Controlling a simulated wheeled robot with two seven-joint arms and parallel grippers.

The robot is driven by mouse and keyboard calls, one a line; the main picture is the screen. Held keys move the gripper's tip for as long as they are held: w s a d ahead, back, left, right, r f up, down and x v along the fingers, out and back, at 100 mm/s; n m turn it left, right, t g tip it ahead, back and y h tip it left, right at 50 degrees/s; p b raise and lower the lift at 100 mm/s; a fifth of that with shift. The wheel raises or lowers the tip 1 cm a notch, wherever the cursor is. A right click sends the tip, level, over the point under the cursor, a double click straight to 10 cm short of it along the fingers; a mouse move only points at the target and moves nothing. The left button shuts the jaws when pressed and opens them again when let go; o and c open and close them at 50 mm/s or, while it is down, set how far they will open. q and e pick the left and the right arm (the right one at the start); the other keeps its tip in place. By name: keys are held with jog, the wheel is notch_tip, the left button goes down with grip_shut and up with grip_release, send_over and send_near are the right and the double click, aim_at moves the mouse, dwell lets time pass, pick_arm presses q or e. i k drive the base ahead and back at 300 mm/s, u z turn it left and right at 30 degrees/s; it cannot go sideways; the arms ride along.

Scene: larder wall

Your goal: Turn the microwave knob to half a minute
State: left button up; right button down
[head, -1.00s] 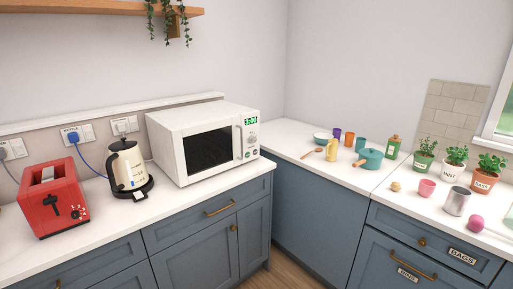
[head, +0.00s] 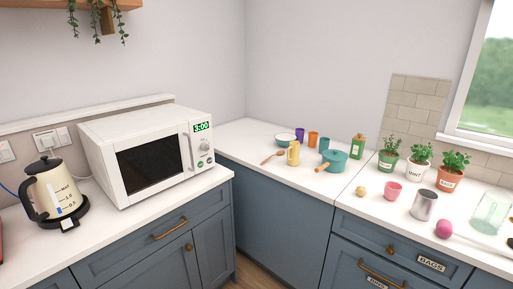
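The white microwave (head: 108,127) stands on the left counter with its door shut. Its dark window faces the front. The display (head: 202,127) on its right-hand panel glows green and appears to read 3:00. The round knob (head: 205,146) sits just below the display, and its pointer is too small to read. Smaller buttons lie under the knob. Neither of my grippers shows in the head view.
A cream kettle (head: 54,190) stands left of the microwave. Bare counter lies in front of the microwave.

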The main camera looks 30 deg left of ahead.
aim_at(204, 146)
jog(key=z, duration=0.35)
jog(key=i, duration=0.7)
jog(key=u, duration=0.5)
jog(key=i, duration=0.7)
jog(key=u, duration=0.75)
